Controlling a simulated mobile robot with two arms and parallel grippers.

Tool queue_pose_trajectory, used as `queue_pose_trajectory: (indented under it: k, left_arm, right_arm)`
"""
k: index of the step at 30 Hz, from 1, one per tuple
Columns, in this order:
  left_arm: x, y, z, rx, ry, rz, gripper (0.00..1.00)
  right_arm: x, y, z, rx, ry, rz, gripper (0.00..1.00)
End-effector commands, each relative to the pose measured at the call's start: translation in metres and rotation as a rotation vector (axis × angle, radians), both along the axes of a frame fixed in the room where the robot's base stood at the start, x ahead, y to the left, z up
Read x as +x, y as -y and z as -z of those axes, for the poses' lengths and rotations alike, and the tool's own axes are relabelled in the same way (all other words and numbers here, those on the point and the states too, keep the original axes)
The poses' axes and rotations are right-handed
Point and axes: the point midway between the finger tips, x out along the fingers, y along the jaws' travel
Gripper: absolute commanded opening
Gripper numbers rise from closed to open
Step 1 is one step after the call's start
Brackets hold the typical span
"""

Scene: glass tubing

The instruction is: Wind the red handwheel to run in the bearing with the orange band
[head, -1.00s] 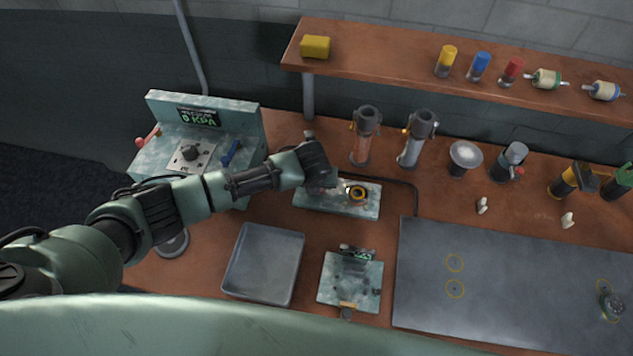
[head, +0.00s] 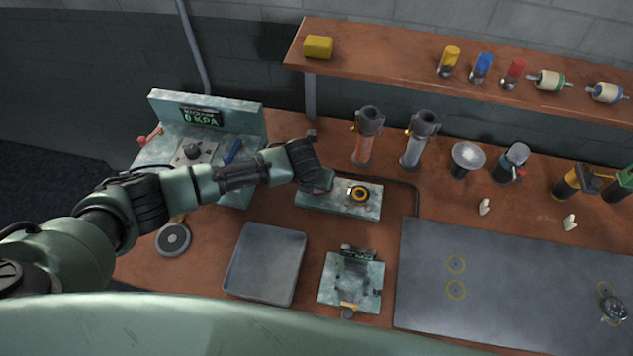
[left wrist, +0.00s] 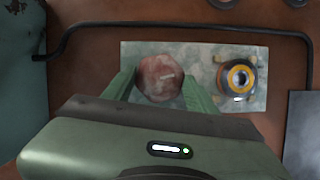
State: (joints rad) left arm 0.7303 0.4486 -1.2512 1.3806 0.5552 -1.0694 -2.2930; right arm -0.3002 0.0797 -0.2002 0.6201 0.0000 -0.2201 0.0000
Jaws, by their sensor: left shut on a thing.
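The red handwheel (left wrist: 160,78) is a worn, reddish round knob with a pale mark on top, at the left part of a mottled pale green plate (left wrist: 200,48). My left gripper (left wrist: 161,88) is shut on the handwheel, with one green finger on each side of it. In the head view my left gripper (head: 319,183) reaches down over the plate's left end and largely hides the wheel. The bearing with the orange band (left wrist: 238,77) sits upright at the plate's right part, apart from the gripper; it also shows in the head view (head: 358,193). My right gripper is not in view.
A grey tray (head: 265,262) and a small green fixture (head: 350,280) stand in front of the plate. A vacuum panel reading 0 KPA (head: 203,117) is at left. Two upright cylinders (head: 368,135) stand behind. A dark mat (head: 510,270) lies at right.

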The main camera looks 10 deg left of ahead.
Motion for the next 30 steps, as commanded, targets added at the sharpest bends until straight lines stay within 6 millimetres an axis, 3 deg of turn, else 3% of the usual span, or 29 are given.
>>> queue_pose_trajectory:
  k: [1, 2, 3, 4, 17, 30]
  left_arm:
    - [0.001, 0.000, -0.001, 0.000, 0.003, 0.000, 0.16]
    - [0.001, 0.000, -0.001, 0.000, 0.003, 0.000, 0.62]
    - [0.001, 0.000, -0.001, 0.000, 0.003, 0.000, 0.73]
    - [0.001, 0.000, -0.001, -0.001, 0.003, -0.001, 0.78]
    - [-0.002, 0.000, -0.006, -0.003, 0.003, 0.000, 0.78]
    - [-0.024, -0.004, -0.063, -0.001, 0.005, 0.000, 0.78]
  right_arm:
    - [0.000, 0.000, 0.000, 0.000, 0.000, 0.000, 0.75]
    - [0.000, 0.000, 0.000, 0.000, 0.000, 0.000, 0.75]
    - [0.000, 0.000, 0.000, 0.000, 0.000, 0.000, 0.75]
    - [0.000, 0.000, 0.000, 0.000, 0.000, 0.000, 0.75]
    - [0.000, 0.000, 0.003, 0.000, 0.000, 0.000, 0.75]
    - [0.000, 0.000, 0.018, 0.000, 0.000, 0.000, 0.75]
